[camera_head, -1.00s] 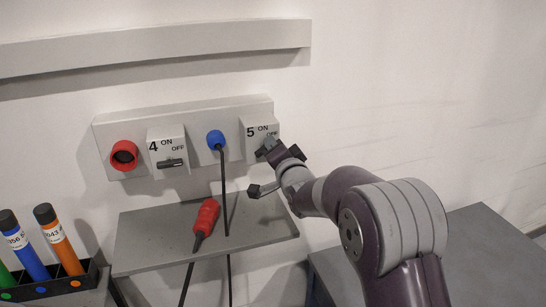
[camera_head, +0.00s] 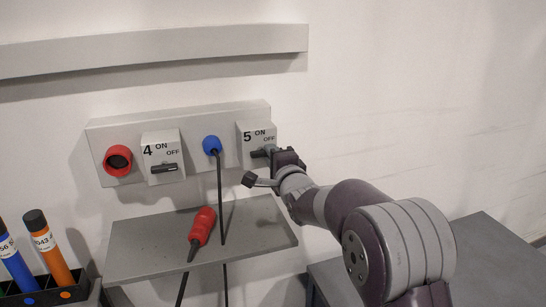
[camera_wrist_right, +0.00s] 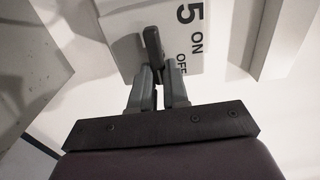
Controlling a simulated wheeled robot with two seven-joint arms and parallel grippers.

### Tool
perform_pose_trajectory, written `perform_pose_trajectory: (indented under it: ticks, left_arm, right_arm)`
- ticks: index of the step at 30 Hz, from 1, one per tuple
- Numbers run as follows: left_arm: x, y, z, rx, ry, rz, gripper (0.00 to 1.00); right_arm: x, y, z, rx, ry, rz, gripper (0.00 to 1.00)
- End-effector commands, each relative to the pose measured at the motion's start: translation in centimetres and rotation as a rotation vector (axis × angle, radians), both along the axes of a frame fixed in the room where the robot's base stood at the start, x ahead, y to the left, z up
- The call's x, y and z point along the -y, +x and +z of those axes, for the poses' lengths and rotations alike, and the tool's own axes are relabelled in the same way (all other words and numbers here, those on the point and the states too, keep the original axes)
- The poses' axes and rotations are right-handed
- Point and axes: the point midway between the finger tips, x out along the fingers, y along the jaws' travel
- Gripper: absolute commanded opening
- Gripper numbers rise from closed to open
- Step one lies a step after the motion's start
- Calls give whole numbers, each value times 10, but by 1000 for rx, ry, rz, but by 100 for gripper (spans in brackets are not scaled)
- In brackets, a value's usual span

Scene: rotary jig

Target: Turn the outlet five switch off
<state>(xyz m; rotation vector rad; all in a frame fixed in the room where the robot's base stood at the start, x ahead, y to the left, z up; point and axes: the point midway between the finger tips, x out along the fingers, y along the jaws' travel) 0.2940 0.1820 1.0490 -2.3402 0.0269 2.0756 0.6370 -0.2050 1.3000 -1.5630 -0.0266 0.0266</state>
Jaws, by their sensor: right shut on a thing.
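The outlet five switch box (camera_head: 255,131) is a pale grey box marked "5", "ON" and "OFF" at the right end of the wall panel. Its dark handle (camera_head: 258,154) lies roughly level in the head view, partly hidden by my right gripper (camera_head: 271,154). In the right wrist view the handle (camera_wrist_right: 153,46) stands between the fingertips of my right gripper (camera_wrist_right: 159,78), which is shut on it. The box face (camera_wrist_right: 190,50) with its turned lettering is close behind. My left gripper is in neither view.
A second switch box (camera_head: 160,147) marked "4", a red socket (camera_head: 118,160) and a blue plug (camera_head: 212,146) with a hanging cable share the panel (camera_head: 190,122). A red plug (camera_head: 203,224) lies on the grey shelf (camera_head: 140,248) below. Marker tubes stand at the lower left.

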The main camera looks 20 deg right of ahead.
Motion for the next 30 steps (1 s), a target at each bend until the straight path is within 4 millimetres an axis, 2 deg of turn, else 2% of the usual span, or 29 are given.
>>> perform_pose_trajectory:
  ticks: [13,14,15,16,25,30]
  left_arm:
    - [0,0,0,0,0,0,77]
    - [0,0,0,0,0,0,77]
    - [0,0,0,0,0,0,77]
    - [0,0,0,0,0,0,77]
    - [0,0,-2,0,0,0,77]
    - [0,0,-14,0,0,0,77]
  right_arm:
    - [-1,0,2,5,10,1,0]
    - [-1,0,2,5,10,1,25]
    - [-1,0,2,5,10,1,38]
    - [-1,0,2,5,9,1,40]
    - [0,-2,1,3,9,0,40]
    - [1,-25,-3,3,9,-1,40]
